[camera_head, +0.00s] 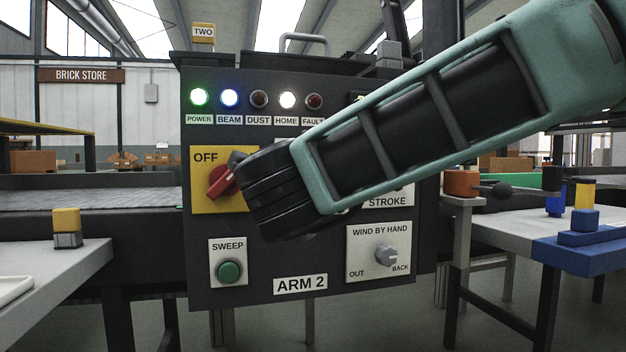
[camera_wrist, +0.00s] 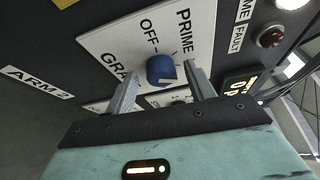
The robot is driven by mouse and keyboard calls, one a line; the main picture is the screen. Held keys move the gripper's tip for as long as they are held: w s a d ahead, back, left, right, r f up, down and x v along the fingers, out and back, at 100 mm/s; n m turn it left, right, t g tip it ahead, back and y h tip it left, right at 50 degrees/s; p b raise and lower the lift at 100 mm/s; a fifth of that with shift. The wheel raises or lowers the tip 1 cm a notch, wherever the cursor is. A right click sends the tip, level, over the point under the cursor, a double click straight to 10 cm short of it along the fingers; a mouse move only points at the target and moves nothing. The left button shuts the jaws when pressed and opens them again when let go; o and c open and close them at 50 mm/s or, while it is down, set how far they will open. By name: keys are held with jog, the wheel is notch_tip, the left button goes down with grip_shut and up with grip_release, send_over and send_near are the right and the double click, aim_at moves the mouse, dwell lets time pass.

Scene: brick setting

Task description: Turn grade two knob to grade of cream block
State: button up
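A blue knob (camera_wrist: 162,68) with a pale pointer mark sits on a white plate (camera_wrist: 115,45) in the wrist view. The plate reads "PRIME", "OFF" and a partly hidden word starting "GRA". My gripper (camera_wrist: 163,76) is open, with one finger on each side of the knob and a gap visible on both sides. In the head view my arm's dark end covers this part of the panel (camera_head: 330,285). A yellowish block (camera_head: 66,219) stands on a grey block on the left table; I cannot tell whether it is the cream block.
A red switch (camera_head: 221,181) on a yellow "OFF" plate is close to my arm's end. A right table (camera_head: 500,228) holds blue, yellow and orange-brown pieces.

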jog(key=s+a+p, duration=0.2)
jog(key=s+p, duration=0.1)
jog(key=s, duration=1.4)
jog(key=shift+s+r+p, duration=0.15)
jog(key=shift+r+p, duration=0.15)
jog(key=shift+p, duration=0.1)
